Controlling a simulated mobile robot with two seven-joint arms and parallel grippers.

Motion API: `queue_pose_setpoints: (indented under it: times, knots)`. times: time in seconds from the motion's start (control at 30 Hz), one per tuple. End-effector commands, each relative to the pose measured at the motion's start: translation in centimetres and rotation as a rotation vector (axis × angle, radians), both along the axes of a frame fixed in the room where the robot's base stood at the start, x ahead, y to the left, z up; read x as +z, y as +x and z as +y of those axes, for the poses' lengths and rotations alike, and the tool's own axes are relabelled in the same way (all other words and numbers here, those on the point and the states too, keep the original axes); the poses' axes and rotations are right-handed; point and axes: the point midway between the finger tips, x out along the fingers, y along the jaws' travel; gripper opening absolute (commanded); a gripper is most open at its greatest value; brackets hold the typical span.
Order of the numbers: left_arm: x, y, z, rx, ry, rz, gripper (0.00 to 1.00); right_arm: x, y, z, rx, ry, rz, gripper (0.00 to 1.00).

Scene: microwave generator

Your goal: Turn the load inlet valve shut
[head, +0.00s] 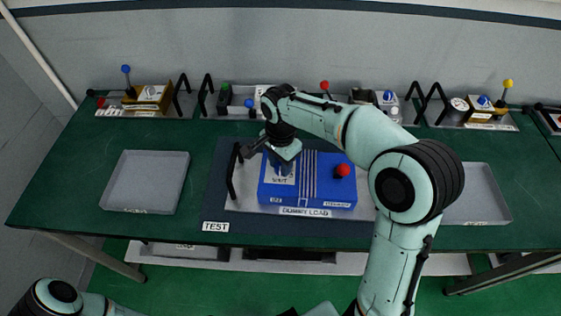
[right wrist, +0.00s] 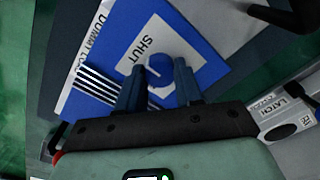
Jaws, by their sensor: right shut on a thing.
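The blue dummy load box (head: 325,190) stands on a light base plate in the middle of the green table. Its inlet valve, a round blue knob (right wrist: 160,72), sits on a white panel (right wrist: 143,48) marked SHUT. My right gripper (head: 283,172) reaches down onto the left part of the box. In the right wrist view its two fingers (right wrist: 158,82) stand on either side of the knob, shut on it. The gripper hides much of the knob in the head view. My left gripper is out of view; only part of that arm shows at bottom left.
A red knob (head: 343,170) stands on the box's right part, and a black handle (head: 231,175) at its left. Grey trays lie left (head: 147,182) and right (head: 478,195). Several modules with levers and handles line the back. My right arm covers the table right of the box.

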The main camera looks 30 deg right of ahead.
Motion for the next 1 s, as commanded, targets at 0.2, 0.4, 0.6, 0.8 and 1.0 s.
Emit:
queue_pose_setpoints:
  times: [0.2, 0.4, 0.6, 0.8, 1.0]
  knots:
    - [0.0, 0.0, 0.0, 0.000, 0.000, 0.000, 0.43, 0.1, 0.0, 0.0, -0.005, 0.001, -0.002, 0.05]
    - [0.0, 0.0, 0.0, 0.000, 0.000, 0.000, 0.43, 0.1, 0.0, 0.0, -0.005, 0.001, -0.002, 0.55]
    - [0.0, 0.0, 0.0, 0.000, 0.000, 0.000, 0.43, 0.0, 0.0, 0.0, -0.004, 0.000, -0.001, 0.61]
    - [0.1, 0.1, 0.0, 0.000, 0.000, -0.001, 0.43, 0.5, 0.1, 0.0, -0.003, 0.001, -0.003, 0.61]
    - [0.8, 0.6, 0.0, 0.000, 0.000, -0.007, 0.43, 3.9, 0.2, 0.0, -0.003, 0.001, -0.006, 0.61]
